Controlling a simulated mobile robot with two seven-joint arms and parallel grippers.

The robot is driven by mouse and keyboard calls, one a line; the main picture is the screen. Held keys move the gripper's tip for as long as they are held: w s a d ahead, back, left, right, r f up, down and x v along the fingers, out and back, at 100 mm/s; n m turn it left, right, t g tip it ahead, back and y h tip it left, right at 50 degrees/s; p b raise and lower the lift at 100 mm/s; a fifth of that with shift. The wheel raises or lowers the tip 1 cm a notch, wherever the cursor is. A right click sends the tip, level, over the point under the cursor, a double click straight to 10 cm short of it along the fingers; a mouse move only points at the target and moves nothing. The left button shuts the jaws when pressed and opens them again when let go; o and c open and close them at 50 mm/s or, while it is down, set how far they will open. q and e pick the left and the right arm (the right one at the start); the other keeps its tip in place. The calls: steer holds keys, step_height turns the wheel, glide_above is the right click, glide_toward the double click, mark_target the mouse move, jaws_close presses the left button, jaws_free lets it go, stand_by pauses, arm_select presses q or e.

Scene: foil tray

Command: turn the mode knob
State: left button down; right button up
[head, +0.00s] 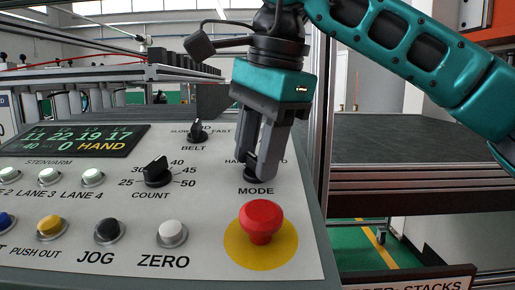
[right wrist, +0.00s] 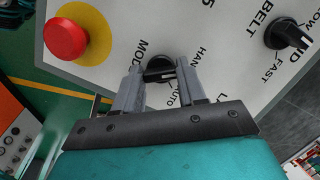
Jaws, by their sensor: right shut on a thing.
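The mode knob (right wrist: 158,66) is a black rotary knob on the grey control panel, above the MODE label. My right gripper (head: 256,172) comes down on it from above, its fingers on either side, and is shut on it. In the head view the fingers hide most of the knob and part of its position labels. In the right wrist view the knob lies between the two fingertips (right wrist: 160,72), with the words HAND and AUTO partly readable beside it. The panel display (head: 75,141) reads HAND in yellow. My left gripper is not in view.
A red mushroom button (head: 260,221) on a yellow disc stands just below the mode knob. The belt knob (head: 197,131) and count knob (head: 158,171) lie to the left. Several push buttons line the panel's lower left. A dark conveyor surface (head: 410,150) lies right.

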steer(key=o, duration=1.1)
steer(key=shift+c, duration=0.2)
steer(key=v, duration=1.3)
